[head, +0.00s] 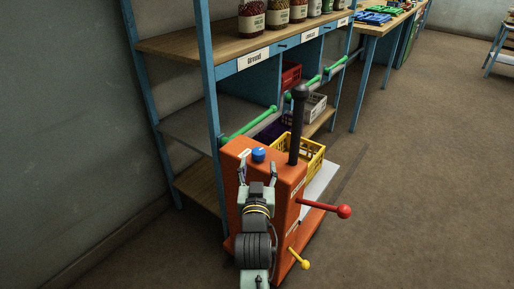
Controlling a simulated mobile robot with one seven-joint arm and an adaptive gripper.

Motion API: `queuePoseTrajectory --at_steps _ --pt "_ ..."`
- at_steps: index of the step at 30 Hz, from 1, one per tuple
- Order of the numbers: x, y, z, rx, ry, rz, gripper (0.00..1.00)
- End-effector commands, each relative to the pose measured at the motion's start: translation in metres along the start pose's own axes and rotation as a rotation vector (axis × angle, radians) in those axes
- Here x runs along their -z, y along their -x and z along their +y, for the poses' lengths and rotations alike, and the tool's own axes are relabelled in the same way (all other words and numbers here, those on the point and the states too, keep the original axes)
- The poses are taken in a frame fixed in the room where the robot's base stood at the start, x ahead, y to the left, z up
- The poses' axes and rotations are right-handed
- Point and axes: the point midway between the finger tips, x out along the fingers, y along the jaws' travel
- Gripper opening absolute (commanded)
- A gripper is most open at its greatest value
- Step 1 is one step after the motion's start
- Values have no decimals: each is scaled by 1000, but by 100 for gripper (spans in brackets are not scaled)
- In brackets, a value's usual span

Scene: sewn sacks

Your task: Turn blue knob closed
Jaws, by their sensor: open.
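The blue knob (258,155) sits on the top of an orange machine (232,160), near its left end. A small white label lies just left of the knob. My gripper (258,170) is open, with its two fingers apart and pointing away from me toward the knob. In the picture the knob shows just beyond the fingertips, roughly midway between them. I see no contact, and I cannot tell the exact height gap. The knob's turn position is too small to read.
A black upright lever (298,125) stands right of the knob. A red-balled lever (343,211) and a yellow-balled lever (305,264) stick out to the right. A yellow crate (312,158) and a blue-framed shelf (209,80) stand behind. The floor at right is clear.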

Motion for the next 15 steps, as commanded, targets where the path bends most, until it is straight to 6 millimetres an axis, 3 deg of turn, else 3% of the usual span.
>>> queuePoseTrajectory --at_steps 9,15 --pt "3 -59 -1 2 0 1 53" --pt "2 -77 -1 1 0 2 53"
